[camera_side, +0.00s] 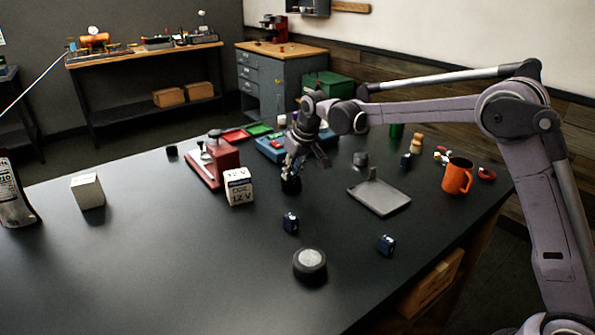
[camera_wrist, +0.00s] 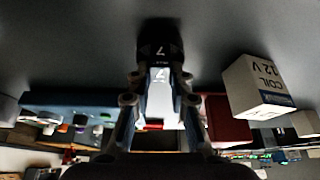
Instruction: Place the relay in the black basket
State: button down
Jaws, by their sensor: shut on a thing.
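My gripper (camera_side: 294,160) points down above the black table and is shut on a small black thing (camera_side: 291,185). In the wrist view, the black thing (camera_wrist: 160,45) sits at the fingertips of my gripper (camera_wrist: 160,82) and bears a white 7-like mark. A pale face shows between the fingers. It may be the relay, but I cannot tell for certain. It looks low over the table; whether it touches is unclear. I cannot make out a black basket in either view.
A white box (camera_side: 239,187) marked 12 V stands close left of my gripper, beside a red device (camera_side: 212,160). Small dark-blue blocks (camera_side: 291,223) (camera_side: 386,245), a round black part (camera_side: 310,264), a grey tray (camera_side: 380,197) and an orange mug (camera_side: 457,176) surround it.

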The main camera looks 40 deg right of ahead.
aim_at(293, 174)
jog(key=shift+f, duration=0.1)
jog(key=c, duration=1.1)
grip_release()
jog(key=shift+c, duration=0.2)
jog(key=shift+r, duration=3.55)
jog(key=shift+s, duration=0.1)
